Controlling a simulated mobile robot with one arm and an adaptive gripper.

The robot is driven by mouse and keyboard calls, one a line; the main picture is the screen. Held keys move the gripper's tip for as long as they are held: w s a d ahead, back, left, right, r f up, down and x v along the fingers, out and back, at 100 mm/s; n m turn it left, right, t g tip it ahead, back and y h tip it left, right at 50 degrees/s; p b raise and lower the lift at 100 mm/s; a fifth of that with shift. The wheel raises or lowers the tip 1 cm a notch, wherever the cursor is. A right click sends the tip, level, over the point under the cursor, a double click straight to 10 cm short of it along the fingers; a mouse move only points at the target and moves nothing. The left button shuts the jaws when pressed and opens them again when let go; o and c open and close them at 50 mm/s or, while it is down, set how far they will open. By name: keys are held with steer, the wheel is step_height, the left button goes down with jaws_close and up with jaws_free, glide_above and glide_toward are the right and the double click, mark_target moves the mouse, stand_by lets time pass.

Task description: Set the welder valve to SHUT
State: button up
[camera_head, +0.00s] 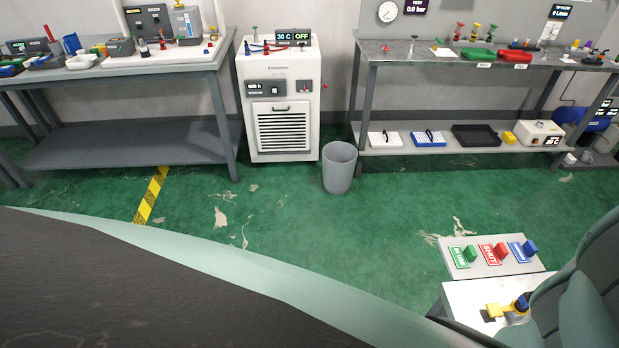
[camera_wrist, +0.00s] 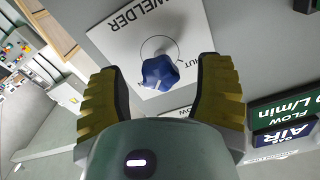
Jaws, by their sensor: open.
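The welder valve is a blue knob (camera_wrist: 160,72) on a white plate (camera_wrist: 125,40) marked "WELDER" in the wrist view. A black arc is printed around the knob, and letters ending in "UT" show to its right. A pale mark shows on the knob's lower edge; I cannot tell the exact setting. My gripper (camera_wrist: 158,88) is open, with one yellow-padded finger on each side of the knob. Gaps show between the knob and both fingers. I cannot tell from the wrist view how deep the fingers reach. The welder valve and my gripper's fingers are not visible in the head view.
Green "FLOW" and blue "AIR" displays (camera_wrist: 285,130) are right of my gripper. In the head view, a white cabinet (camera_head: 281,100), a grey bin (camera_head: 339,168) and two benches line the wall. A small stand with coloured blocks (camera_head: 490,258) is at lower right. Green floor between is open.

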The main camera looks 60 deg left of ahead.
steer(key=shift+w+d, duration=0.25)
steer(key=shift+w, duration=0.25)
jaws_close()
stand_by(0.5)
